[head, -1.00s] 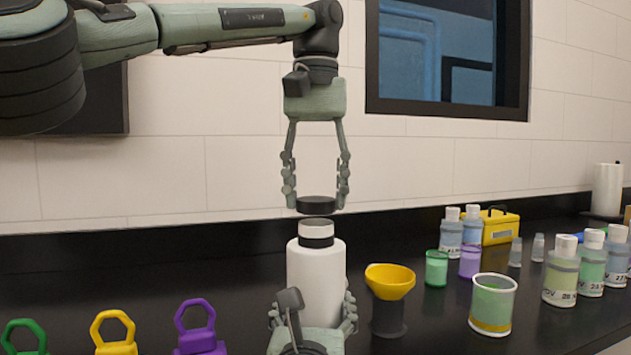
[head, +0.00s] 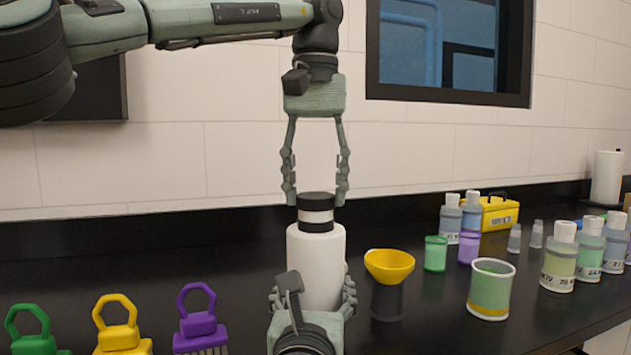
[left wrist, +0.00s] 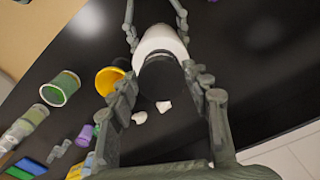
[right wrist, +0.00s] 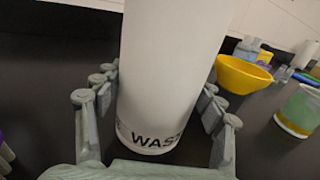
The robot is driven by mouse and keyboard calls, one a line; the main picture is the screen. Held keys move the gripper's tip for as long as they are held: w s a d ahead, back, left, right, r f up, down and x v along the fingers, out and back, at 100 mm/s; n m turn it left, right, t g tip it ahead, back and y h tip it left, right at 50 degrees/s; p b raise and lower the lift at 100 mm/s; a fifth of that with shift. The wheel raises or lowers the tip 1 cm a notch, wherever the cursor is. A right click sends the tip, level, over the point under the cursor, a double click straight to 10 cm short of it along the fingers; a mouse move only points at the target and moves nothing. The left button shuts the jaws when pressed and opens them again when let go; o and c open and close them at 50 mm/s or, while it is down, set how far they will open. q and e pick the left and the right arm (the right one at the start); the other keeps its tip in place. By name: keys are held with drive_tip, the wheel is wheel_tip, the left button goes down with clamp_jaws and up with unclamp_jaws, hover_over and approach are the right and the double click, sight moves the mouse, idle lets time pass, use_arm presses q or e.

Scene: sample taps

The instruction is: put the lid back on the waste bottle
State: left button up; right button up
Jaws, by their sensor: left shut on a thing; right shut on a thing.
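The waste bottle (head: 316,262) is white and upright, with a black ring round its neck. Its lettering shows in the right wrist view (right wrist: 165,80). My right gripper (head: 312,298) is shut around the lower body of the bottle. The black lid (head: 317,200) is at the top of the neck, level and in line with it, with no gap visible between them. My left gripper (head: 317,192) points straight down from above, shut on the lid with a finger on each side. I cannot tell whether the lid is threaded on.
A yellow funnel (head: 389,265) on a dark stand is just right of the bottle, with a green-filled beaker (head: 491,288) beyond. Several capped bottles (head: 560,258) stand further right. Green, yellow and purple (head: 200,325) ring-handled items stand at the front left.

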use_arm(q)
drive_tip(key=shift+f, duration=0.6)
idle(0.3)
use_arm(e)
clamp_jaws()
use_arm(q)
drive_tip(key=m, duration=0.2)
drive_tip(key=shift+m, duration=0.4)
drive_tip(key=m, duration=0.3)
drive_tip(key=shift+w+a+m, duration=0.1)
drive_tip(key=shift+a+m, duration=0.1)
drive_tip(key=shift+m, duration=0.2)
drive_tip(key=o, duration=0.7)
drive_tip(key=shift+r, duration=0.1)
